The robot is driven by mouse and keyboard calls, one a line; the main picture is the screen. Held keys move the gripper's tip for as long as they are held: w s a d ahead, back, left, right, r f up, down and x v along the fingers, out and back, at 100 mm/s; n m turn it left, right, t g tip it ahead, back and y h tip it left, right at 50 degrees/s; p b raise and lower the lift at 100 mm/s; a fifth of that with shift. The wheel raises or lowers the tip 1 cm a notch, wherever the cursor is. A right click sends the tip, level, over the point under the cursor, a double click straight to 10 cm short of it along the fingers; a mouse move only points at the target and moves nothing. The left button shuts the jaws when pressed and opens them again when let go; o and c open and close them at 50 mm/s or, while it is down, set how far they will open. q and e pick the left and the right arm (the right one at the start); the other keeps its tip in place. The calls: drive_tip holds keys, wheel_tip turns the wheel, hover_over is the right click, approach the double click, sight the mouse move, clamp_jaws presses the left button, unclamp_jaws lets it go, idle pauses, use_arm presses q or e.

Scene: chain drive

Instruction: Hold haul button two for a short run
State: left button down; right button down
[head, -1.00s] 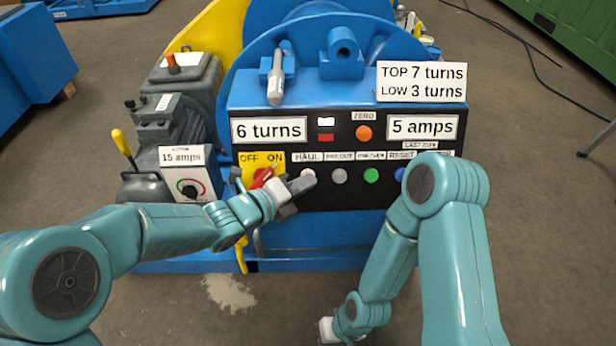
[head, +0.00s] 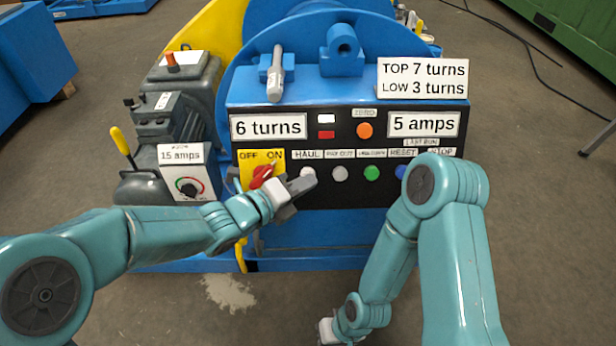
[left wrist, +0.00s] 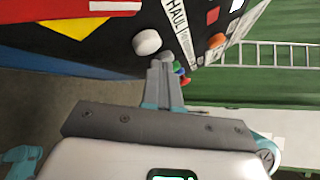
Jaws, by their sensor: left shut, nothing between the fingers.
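The black control panel (head: 440,180) carries a row of buttons under labels. The white haul button (head: 308,171) sits under the HAUL label, its lower part hidden by my left gripper (head: 303,186). In the left wrist view the white haul button (left wrist: 147,41) stands out from the panel. There the shut, empty fingertips of my left gripper (left wrist: 164,66) are close beside and below it; I cannot tell whether they touch. The displays read 6 turns (head: 268,127) and 5 amps (head: 423,124). My right gripper (head: 328,330) shows only partly at the bottom; its jaws are unclear.
A red switch (head: 262,176) marked OFF and ON is just left of my left gripper. Grey (head: 339,173), green (head: 372,173) and blue (head: 400,171) buttons lie to the right. A sign (head: 422,79) reads TOP 7 turns, LOW 3 turns. My right arm covers the panel's right end.

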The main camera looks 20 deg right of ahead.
use_arm(q)
drive_tip(key=shift+s, duration=0.15)
drive_tip(key=s, duration=0.1)
drive_tip(key=s+r+b, duration=0.1)
drive_tip(key=s+a+r+b, duration=0.1)
drive_tip(key=s, duration=0.1)
drive_tip(key=shift+s+a+r, duration=0.1)
drive_tip(key=shift+r, duration=0.05)
idle(0.4)
idle(0.3)
